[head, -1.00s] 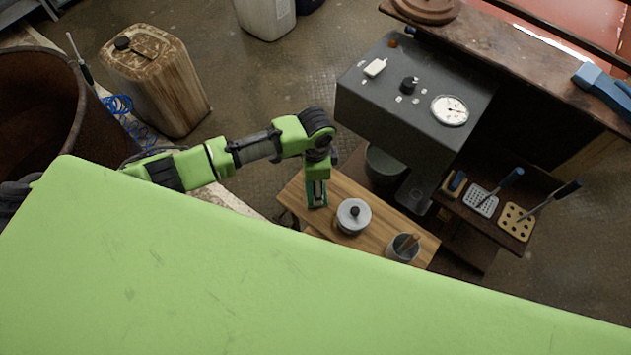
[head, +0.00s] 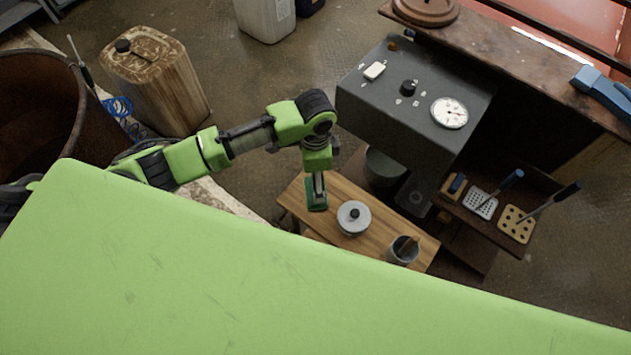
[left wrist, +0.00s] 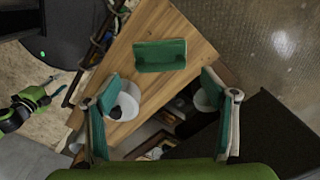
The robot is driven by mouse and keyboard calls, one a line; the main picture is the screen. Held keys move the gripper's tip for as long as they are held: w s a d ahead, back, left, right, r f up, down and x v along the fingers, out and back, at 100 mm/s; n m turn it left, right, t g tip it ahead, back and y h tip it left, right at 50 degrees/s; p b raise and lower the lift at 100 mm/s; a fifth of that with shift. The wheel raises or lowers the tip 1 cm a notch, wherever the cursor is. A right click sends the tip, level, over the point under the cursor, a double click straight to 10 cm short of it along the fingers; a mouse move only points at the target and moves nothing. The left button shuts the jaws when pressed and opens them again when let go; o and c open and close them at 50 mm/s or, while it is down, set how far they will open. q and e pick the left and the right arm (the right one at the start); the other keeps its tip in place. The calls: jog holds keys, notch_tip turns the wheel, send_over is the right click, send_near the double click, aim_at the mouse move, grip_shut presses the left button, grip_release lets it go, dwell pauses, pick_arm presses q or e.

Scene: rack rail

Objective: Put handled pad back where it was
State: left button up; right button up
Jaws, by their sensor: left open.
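The handled pad looks to be the teal-green block with a ridge across it (left wrist: 160,57), lying on the wooden board (left wrist: 178,28) in the left wrist view. My left gripper (left wrist: 158,110) is open and empty, with teal finger pads at either side; the pad lies beyond the fingertips, between their lines. In the head view my left gripper (head: 317,188) points down over the left end of the board (head: 375,228), and its fingers overlap the green pad there. A small green and black gripper-like part (left wrist: 25,108), probably my right gripper, shows at the left wrist view's left edge.
A grey lidded pot (head: 354,217) and a cup (head: 403,249) stand on the board. A dark machine with a dial (head: 415,95) stands close behind. A shelf to the right holds handled perforated plates (head: 481,203). A rusty barrel (head: 40,100) and a canister (head: 155,80) stand left.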

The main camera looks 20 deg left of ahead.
pick_arm(q)
notch_tip(320, 180, up, 6)
jog(key=shift+r, duration=0.15)
dwell(0.3)
